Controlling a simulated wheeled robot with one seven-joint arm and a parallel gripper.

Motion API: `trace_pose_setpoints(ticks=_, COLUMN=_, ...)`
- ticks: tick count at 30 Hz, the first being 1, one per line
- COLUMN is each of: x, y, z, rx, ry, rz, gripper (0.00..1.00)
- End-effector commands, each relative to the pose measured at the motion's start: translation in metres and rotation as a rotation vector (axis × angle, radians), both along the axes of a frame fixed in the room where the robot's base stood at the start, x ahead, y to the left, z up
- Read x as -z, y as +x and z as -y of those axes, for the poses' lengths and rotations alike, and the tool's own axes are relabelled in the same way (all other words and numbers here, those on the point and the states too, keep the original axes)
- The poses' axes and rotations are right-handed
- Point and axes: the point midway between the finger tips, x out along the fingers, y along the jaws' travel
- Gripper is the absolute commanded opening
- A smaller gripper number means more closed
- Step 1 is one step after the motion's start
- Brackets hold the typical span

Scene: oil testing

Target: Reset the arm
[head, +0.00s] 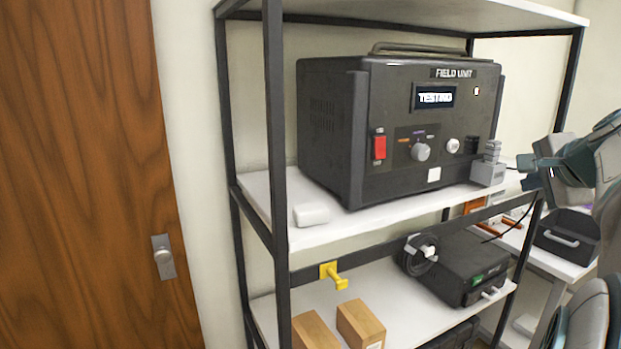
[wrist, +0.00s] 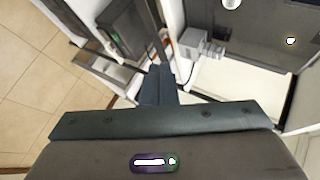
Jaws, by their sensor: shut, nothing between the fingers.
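My gripper (head: 530,171) is at the right of the head view, shut and empty, beside the right end of the shelf. In the wrist view its shut fingers (wrist: 157,84) point toward the shelving. The black field unit (head: 430,125) stands on the middle shelf, and its display appears to read "TESTING". It has a red switch (head: 379,145) and a knob (head: 421,152) on its front. A small grey block-shaped device (head: 488,170) sits at its right front corner, just left of my gripper. This device also shows in the wrist view (wrist: 200,45).
The shelf rack has a dark post (head: 279,180) at front left. A yellow hook (head: 334,275) hangs on its rail. A black box unit (head: 462,268) and cardboard boxes (head: 360,322) are on the lower shelf. A side table with a black toolbox (head: 567,236) stands right. A wooden door (head: 90,170) is left.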

Motion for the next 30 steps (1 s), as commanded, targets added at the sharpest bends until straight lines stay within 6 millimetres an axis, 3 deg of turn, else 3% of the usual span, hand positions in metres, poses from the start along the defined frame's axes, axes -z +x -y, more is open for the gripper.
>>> trace_pose_setpoints(ticks=8, x=0.041, y=0.006, z=-0.069, rx=-0.186, ry=-0.084, rz=-0.123, gripper=0.0)
trace_pose_setpoints(ticks=16, x=0.102, y=-0.015, z=-0.15, rx=-0.453, ry=-0.23, rz=-0.294, gripper=0.0)
trace_pose_setpoints(ticks=20, x=0.15, y=-0.046, z=-0.206, rx=-0.683, ry=-0.363, rz=-0.415, gripper=0.0)
trace_pose_setpoints(ticks=24, x=0.203, y=-0.094, z=-0.254, rx=-0.959, ry=-0.533, rz=-0.54, gripper=0.0)
trace_pose_setpoints(ticks=30, x=0.254, y=-0.15, z=-0.284, rx=-1.252, ry=-0.727, rz=-0.648, gripper=0.0)
